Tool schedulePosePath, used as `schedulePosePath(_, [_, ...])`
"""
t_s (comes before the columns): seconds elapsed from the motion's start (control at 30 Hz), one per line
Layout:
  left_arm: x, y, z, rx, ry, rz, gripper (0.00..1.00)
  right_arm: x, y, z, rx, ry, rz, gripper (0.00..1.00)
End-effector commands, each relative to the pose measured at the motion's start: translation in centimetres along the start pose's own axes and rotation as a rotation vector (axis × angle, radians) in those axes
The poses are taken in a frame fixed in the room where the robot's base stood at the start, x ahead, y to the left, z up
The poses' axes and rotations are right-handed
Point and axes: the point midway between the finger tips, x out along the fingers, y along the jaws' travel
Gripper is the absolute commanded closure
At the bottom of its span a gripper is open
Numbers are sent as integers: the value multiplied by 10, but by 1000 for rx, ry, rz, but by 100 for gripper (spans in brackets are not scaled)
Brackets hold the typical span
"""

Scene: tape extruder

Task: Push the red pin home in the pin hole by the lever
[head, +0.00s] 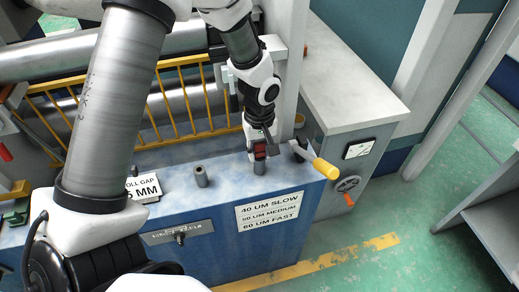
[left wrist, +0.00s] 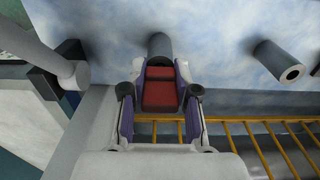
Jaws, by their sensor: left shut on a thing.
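The red pin (head: 259,151) is at the top of the grey pin hole post (head: 259,168) by the lever (head: 312,162). My left gripper (head: 260,143) is above the post, pointing down, and shut on the pin. In the left wrist view, the pin's red block (left wrist: 160,88) sits between the two fingers of the gripper (left wrist: 160,100). The block's far end meets the grey post (left wrist: 160,47), in line with it. Any shaft inside the post is hidden. My right gripper is not in view.
The lever's yellow handle points right, close beside the gripper. A second, empty hollow post (head: 201,176) stands to the left on the blue cabinet. A yellow railing (head: 180,100) and large rollers are behind. A sign (head: 270,211) lists 40, 50 and 60 UM speeds.

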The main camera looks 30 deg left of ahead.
Motion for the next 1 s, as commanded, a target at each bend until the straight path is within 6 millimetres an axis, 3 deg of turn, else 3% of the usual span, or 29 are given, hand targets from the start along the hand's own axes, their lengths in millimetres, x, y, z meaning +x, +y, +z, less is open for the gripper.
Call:
schedulePosePath(0.23, [7,0,0,0,0,0,98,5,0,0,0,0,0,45])
schedulePosePath(0.27, [6,0,0,0,0,0,60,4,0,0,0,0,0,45])
schedulePosePath(0.3, [6,0,0,0,0,0,46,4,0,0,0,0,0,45])
schedulePosePath(0.33, [6,0,0,0,0,0,41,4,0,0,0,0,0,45])
schedulePosePath(0.73, [-4,0,0,-1,2,2,41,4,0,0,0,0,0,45])
schedulePosePath(1.0, [-67,1,-1,-1,5,5,41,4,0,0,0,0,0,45])
